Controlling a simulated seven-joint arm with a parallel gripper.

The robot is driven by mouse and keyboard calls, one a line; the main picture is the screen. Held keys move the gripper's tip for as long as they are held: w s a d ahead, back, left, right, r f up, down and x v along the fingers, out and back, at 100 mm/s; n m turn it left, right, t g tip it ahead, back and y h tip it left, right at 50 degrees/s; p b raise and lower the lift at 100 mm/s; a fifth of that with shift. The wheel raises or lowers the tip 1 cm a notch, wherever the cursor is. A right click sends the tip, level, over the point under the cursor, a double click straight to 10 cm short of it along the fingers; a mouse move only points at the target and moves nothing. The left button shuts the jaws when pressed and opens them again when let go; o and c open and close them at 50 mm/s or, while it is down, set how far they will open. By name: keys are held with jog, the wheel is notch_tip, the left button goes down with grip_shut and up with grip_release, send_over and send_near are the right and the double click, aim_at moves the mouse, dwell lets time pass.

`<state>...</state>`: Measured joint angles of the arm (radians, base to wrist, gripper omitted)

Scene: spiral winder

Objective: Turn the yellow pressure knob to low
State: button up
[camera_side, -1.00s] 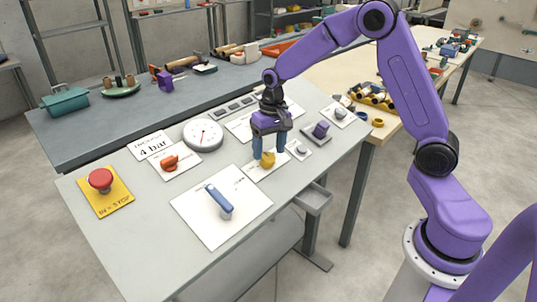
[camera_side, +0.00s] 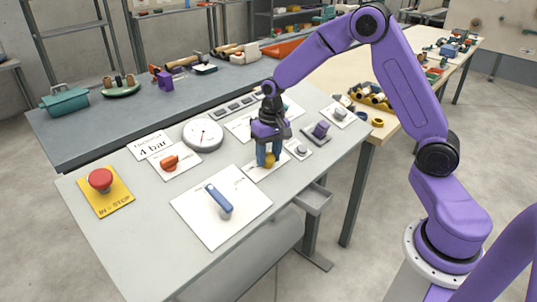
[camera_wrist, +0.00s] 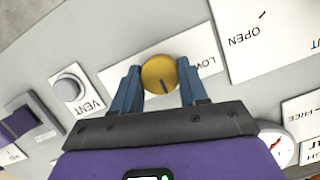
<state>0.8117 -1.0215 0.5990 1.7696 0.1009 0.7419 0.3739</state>
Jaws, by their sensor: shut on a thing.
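The yellow pressure knob (camera_side: 269,161) stands on a white label plate on the grey panel. In the wrist view the round yellow knob (camera_wrist: 158,74) has a dark pointer line, which points down toward my gripper's palm. The word LOW shows on the plate (camera_wrist: 207,66), to the right of the knob and partly covered by a finger. My gripper (camera_side: 268,157) points down, with its blue fingers on either side of the knob. It is shut on the knob. The knob's far plate end reads nothing I can make out.
A grey VENT knob (camera_wrist: 68,88) is close by on its own plate. A blue lever (camera_side: 219,201), an orange knob (camera_side: 170,162), a round gauge (camera_side: 203,134), a red stop button (camera_side: 101,180) and a purple switch (camera_side: 321,130) share the panel. A card (camera_side: 151,146) reads 4 bar.

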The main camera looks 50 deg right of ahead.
jog(key=shift+n, duration=0.4)
jog(key=n+h, duration=0.1)
jog(key=n, duration=0.1)
jog(key=shift+a+n, duration=0.15)
jog(key=shift+n, duration=0.25)
jog(key=n+h, duration=0.1)
jog(key=n, duration=0.2)
jog(key=n+h, duration=0.1)
jog(key=n, duration=0.3)
jog(key=shift+a+n+t, duration=0.1)
jog(key=shift+n+t, duration=0.2)
jog(key=shift+t, duration=0.1)
jog(key=shift+n+t+h, duration=0.4)
jog(key=shift+n, duration=1.1)
jog(key=o, duration=1.1)
jog(key=shift+c, duration=0.2)
